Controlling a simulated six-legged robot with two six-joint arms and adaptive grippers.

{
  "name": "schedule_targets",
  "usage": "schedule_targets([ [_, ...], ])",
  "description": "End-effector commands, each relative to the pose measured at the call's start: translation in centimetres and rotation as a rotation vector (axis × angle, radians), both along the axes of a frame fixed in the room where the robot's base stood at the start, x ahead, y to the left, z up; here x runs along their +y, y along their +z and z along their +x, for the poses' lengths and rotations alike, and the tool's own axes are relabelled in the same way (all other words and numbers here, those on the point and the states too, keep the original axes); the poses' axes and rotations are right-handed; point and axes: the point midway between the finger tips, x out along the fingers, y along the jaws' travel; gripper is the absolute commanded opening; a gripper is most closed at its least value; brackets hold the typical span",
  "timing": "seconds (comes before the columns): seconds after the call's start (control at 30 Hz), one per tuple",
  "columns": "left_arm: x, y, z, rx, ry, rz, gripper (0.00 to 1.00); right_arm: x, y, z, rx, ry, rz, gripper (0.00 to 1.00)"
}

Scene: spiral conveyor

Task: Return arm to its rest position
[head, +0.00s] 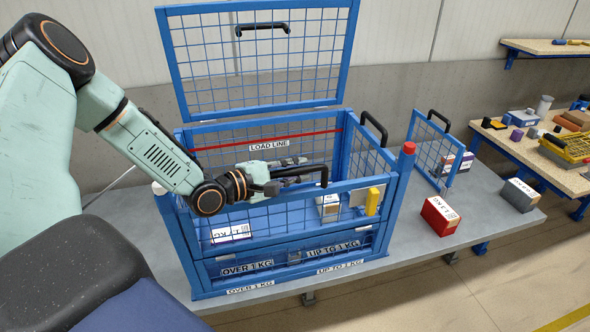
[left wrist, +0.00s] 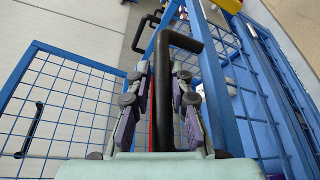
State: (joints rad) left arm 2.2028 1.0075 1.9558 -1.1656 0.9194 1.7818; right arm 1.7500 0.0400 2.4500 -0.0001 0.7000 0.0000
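My left arm reaches in from the left in the head view. Its gripper (head: 298,168) is over the front of the blue mesh cage (head: 180,240), by the black handle (head: 322,176) on the front panel's top rail. In the left wrist view the two fingers (left wrist: 160,100) stand apart, with the black handle (left wrist: 182,40) running between them and a narrow gap visible on each side. The gripper looks open; whether it touches the handle I cannot tell. The arm is extended, not folded. My right gripper is not in view.
The cage's mesh lid (head: 260,60) stands raised. Inside are a white-labelled box (head: 230,233) at left and another box (head: 328,208) at right. A red box (head: 440,216) and grey box (head: 519,195) sit on the grey table (head: 470,225). A side gate (head: 430,150) stands right.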

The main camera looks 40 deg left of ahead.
Motion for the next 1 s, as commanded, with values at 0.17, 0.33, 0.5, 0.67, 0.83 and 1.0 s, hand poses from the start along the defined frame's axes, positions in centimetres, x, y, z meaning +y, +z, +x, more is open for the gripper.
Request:
schedule_targets([
  [0.17, -0.07, 0.01, -0.06, 0.0, 0.0, -0.001, 0.36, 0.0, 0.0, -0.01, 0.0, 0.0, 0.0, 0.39],
  [0.33, -0.12, -0.08, -0.13, 0.003, -0.001, -0.001, 0.39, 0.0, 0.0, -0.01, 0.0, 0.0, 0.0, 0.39],
  [0.5, -0.13, -0.12, -0.14, 0.004, -0.001, -0.001, 0.39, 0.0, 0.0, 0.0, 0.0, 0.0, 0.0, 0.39],
  [0.67, -0.09, -0.14, -0.11, 0.005, -0.002, -0.001, 0.39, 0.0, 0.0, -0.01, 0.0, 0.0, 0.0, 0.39],
  [0.83, -0.25, -0.03, -0.11, 0.0, -0.009, 0.015, 0.39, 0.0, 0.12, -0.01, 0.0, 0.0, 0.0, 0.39],
  [1.0, -0.89, 0.32, -0.2, -0.021, -0.036, 0.07, 0.39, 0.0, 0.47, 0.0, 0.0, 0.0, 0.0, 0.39],
])
